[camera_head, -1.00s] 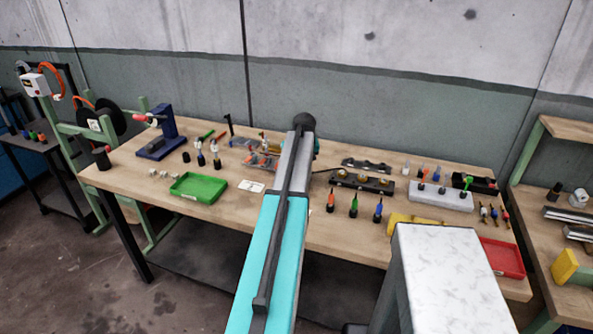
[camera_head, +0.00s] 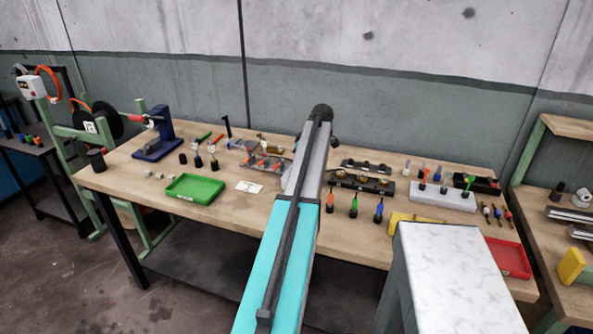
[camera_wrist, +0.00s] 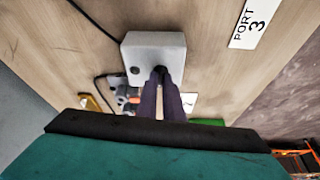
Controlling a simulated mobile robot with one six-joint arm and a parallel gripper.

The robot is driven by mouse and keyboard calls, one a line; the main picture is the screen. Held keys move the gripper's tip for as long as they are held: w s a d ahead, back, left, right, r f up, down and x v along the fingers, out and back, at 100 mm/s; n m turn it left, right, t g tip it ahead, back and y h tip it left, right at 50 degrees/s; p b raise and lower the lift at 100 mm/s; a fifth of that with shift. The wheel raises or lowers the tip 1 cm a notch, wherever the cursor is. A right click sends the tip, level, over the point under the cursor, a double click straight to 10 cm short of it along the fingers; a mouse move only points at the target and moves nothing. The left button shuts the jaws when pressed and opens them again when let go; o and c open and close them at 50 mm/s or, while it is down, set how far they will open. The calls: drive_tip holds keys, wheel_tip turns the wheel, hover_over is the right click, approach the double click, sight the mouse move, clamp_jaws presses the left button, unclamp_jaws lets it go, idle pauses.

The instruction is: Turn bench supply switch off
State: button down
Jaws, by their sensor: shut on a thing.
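A pale grey box (camera_wrist: 153,50), which looks like the bench supply, sits on the wooden surface in the wrist view. It has a small dark round spot (camera_wrist: 135,71) on its near face, and a thin black cable runs from it to the upper left. My gripper (camera_wrist: 161,73) has its two dark purple fingers close together, with their tips at the right part of that face. They are shut on a small part there, apparently the switch; the fingers hide most of it, so its position cannot be read. In the head view my arm hides the box and the fingertips.
A "PORT 3" label (camera_wrist: 254,22) lies right of the box. In the head view, a green tray (camera_head: 193,188), a blue press (camera_head: 158,138), a grey block with several tools (camera_head: 443,197) and a red tray (camera_head: 508,258) stand on the bench. Bare wood shows around the green tray.

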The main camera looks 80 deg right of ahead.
drive_tip(key=shift+d+n+y, duration=0.1)
drive_tip(key=shift+n+y, duration=0.2)
drive_tip(key=shift+n, duration=0.6)
drive_tip(key=c, duration=1.9)
unclamp_jaws()
drive_tip(key=shift+s+r+b, duration=0.1)
drive_tip(key=shift+b, duration=0.2)
drive_tip(key=b+v, duration=0.2)
drive_tip(key=v, duration=1.1)
drive_tip(key=shift+r+b, duration=0.3)
drive_tip(key=shift+b, duration=0.05)
drive_tip(key=shift+s, duration=0.1)
